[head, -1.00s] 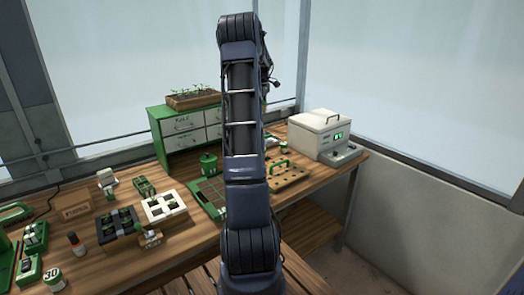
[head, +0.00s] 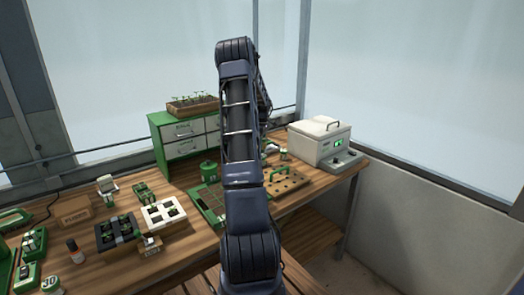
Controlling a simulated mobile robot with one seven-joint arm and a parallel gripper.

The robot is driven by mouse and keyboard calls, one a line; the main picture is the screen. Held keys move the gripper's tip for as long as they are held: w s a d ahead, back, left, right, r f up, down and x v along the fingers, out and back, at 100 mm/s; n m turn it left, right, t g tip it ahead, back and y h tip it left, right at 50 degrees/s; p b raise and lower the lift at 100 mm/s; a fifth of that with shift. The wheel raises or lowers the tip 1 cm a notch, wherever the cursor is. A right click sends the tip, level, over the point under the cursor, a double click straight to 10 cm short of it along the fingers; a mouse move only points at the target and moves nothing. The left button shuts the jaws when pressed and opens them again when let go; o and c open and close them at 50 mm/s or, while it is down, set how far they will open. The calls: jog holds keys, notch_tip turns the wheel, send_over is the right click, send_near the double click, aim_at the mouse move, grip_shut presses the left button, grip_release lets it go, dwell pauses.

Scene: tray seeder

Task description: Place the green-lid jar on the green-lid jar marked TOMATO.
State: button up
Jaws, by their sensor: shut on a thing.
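A small pale jar with a green lid (head: 283,154) stands on the bench just right of my arm, left of the white box. Its label is too small to read, so I cannot tell whether it is the one marked TOMATO. A small green-and-white thing (head: 270,146) shows partly at my arm's right edge; I cannot tell what it is. Another small jar (head: 52,285) marked 30 stands at the front left, cut by the picture's lower edge. My gripper is hidden behind my own raised arm, and so is anything in it.
A white lidded box (head: 318,143) stands at the bench's right end. A pegboard with a green handle (head: 287,182), a green canister (head: 208,169), a green grid tray (head: 207,203) and a drawer cabinet (head: 159,145) surround my arm. Seed trays (head: 119,231) crowd the left.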

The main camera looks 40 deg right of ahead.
jog(key=shift+f, duration=2.2)
jog(key=shift+f, duration=0.15)
jog(key=o, duration=1.1)
